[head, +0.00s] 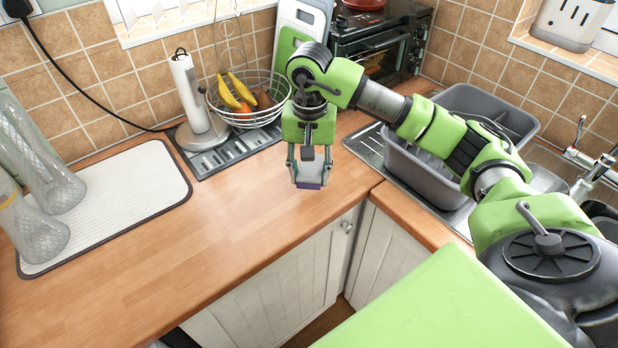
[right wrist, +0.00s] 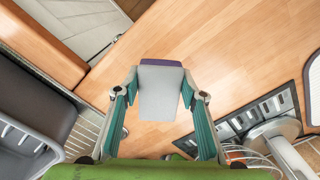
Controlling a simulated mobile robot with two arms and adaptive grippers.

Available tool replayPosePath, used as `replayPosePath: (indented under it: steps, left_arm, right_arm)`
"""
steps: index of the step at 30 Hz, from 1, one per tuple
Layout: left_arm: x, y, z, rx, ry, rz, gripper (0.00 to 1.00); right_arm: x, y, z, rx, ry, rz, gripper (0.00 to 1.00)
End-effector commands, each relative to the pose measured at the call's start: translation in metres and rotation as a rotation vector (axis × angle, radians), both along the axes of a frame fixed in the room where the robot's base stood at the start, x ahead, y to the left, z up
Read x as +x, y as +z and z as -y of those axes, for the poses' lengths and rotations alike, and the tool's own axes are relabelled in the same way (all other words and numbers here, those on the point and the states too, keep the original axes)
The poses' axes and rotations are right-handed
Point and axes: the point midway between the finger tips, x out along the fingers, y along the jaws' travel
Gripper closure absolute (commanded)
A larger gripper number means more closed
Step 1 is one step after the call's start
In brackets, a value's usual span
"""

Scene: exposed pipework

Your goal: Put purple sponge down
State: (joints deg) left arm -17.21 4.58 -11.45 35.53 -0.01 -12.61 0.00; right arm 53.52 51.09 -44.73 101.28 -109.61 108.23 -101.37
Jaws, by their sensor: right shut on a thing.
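The purple sponge (right wrist: 161,92) shows in the right wrist view as a grey block with a purple far end. It sits between the two fingers of my right gripper (right wrist: 160,78), which is shut on it. In the head view my right gripper (head: 307,172) points down over the wooden counter (head: 235,215), near its front edge by the inner corner. Only a small purple strip of the sponge (head: 308,186) shows below the fingertips there. The gap between sponge and counter is hard to judge. My left gripper is not in view.
A grey dish tub (head: 420,178) stands by the sink on the right. A fruit basket (head: 245,118) and a paper towel holder (head: 197,105) stand behind on a grey mat. A white drying mat (head: 120,195) with glass vases lies left. The counter middle is clear.

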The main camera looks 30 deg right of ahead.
Motion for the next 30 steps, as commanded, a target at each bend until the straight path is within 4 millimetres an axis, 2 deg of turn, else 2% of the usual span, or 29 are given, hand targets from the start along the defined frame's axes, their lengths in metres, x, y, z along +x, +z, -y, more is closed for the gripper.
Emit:
replayPosePath:
  steps: [8,12,15,26,27,28,30]
  left_arm:
    - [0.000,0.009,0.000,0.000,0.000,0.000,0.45]
    - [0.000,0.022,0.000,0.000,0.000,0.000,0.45]
    - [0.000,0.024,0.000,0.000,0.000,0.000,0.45]
    - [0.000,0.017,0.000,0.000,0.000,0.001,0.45]
    - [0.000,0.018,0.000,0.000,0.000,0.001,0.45]
    - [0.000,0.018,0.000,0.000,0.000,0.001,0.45]
    - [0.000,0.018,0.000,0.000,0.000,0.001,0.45]
  right_arm:
    - [0.014,-0.021,0.009,0.001,-0.001,-0.004,0.77]
    - [0.012,-0.040,0.008,0.002,0.000,-0.004,0.77]
    - [0.013,-0.048,0.008,0.001,0.001,-0.001,0.77]
    - [0.014,-0.054,0.008,0.000,0.000,0.001,0.77]
    - [0.014,-0.053,0.008,0.000,0.000,0.001,0.57]
    - [0.014,-0.052,0.008,0.000,0.000,0.001,0.49]
    - [0.014,-0.052,0.008,0.000,0.000,0.001,0.45]
